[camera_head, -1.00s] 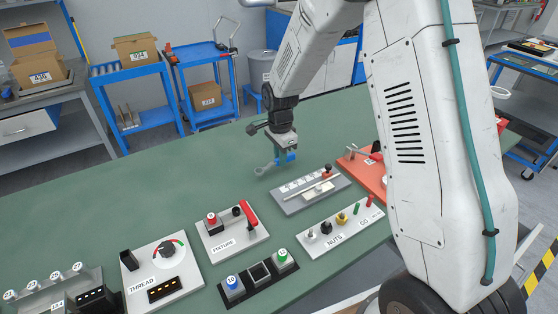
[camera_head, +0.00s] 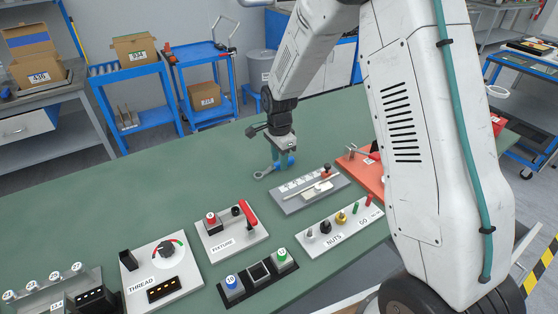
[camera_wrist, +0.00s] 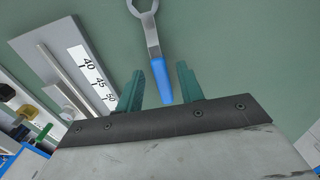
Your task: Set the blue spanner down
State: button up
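The blue spanner has a grey ring end and a blue handle. It lies on the green bench top in the head view (camera_head: 262,174), left of the grey gauge plate. In the wrist view the spanner (camera_wrist: 159,76) points away from me, its blue handle end between the fingers. My gripper (camera_head: 284,163) is low over the bench at the handle end. In the wrist view my gripper's teal fingers (camera_wrist: 160,92) stand apart, with a visible gap on each side of the handle. The fingers partly hide the handle in the head view.
The grey gauge plate (camera_head: 311,191) is close by on the right, with the NUTS board (camera_head: 338,229) nearer me. The FIXTURE board (camera_head: 232,232) and THREAD board (camera_head: 164,272) stand front left. An orange-red tray (camera_head: 358,169) is farther right. The bench left of the spanner is clear.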

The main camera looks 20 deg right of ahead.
aim_at(279, 162)
jog(key=s+r+n, duration=0.1)
jog(key=s+r, duration=0.2)
jog(key=r, duration=0.6)
jog(key=s+r+n, duration=0.2)
jog(key=s+r, duration=0.1)
jog(key=r, duration=0.6)
jog(key=s+d+r+n, duration=0.1)
jog(key=s+n, duration=0.3)
jog(key=s, duration=0.6)
jog(key=s+d+r+n, duration=0.1)
jog(key=s+r+n, duration=0.3)
jog(key=s, duration=0.6)
jog(key=s+d+r+n+t, duration=0.1)
jog(key=s+n, duration=0.3)
jog(key=s, duration=0.6)
jog(key=shift+r+n, duration=0.4)
jog(key=shift+r, duration=0.25)
